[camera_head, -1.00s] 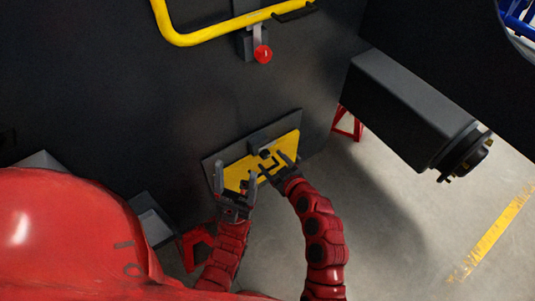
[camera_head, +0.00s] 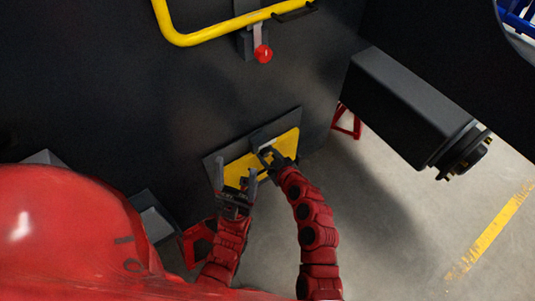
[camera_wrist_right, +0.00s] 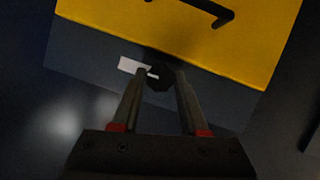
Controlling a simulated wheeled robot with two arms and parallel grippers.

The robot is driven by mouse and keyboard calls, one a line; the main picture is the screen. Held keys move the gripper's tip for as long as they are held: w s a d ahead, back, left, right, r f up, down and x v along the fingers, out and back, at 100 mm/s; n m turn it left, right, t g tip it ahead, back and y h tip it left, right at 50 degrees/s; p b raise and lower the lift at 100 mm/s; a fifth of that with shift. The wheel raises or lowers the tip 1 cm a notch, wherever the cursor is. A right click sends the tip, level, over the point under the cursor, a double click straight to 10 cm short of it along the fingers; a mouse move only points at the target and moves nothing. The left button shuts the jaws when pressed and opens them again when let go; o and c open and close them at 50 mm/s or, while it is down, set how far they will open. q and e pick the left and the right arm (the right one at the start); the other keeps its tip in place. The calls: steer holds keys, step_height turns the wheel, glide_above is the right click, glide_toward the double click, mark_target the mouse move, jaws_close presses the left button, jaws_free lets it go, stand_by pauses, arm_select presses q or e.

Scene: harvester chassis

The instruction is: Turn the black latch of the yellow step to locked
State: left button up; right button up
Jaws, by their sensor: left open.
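The yellow step (camera_head: 240,174) is a yellow plate on a dark mount low on the black chassis wall; its yellow face also shows in the right wrist view (camera_wrist_right: 170,25). The black latch (camera_wrist_right: 159,76) is a small dark knob on the dark strip along the step's edge. My right gripper (camera_wrist_right: 161,74) has its fingertips on either side of the latch; whether they touch it is unclear. In the head view my right gripper (camera_head: 267,154) covers the latch. My left gripper (camera_head: 235,172) is open and empty in front of the step's left part.
A white label (camera_wrist_right: 131,66) sits beside the latch. A black handle (camera_wrist_right: 210,12) stands on the yellow face. A yellow rail (camera_head: 225,32) and a red knob (camera_head: 263,54) are above on the wall. A dark beam (camera_head: 400,105) juts out at right over open floor.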

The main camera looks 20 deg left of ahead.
jaws_close()
steer(key=shift+w+d+f+m+b, duration=0.15)
steer(key=shift+m+b, duration=0.35)
steer(key=shift+b, duration=0.65)
steer(key=m+g+y+b, duration=0.1)
steer(key=m+g+b, duration=0.1)
steer(key=b, duration=0.3)
steer(key=shift+f+m+y, duration=0.1)
steer(key=shift+m+y, duration=0.2)
steer(key=shift+m, duration=0.1)
steer(key=shift+w+d+m+g+y+b, duration=0.1)
steer(key=shift+m+g+y+b, duration=0.25)
steer(key=shift+m+b, duration=0.35)
steer(key=m+g+y+b, duration=0.1)
steer(key=m+y+b, duration=0.1)
steer(key=m+b, duration=0.1)
steer(key=shift+w+m+b, duration=0.1)
steer(key=shift+m+b, duration=0.3)
steer(key=shift+b, duration=0.05)
steer(key=shift+d+m+g+y+b, duration=0.1)
steer(key=shift+m+g+y+b, duration=0.35)
steer(key=shift+m, duration=0.45)
steer(key=shift+m+y+b, duration=0.6)
steer(key=shift+m, duration=0.3)
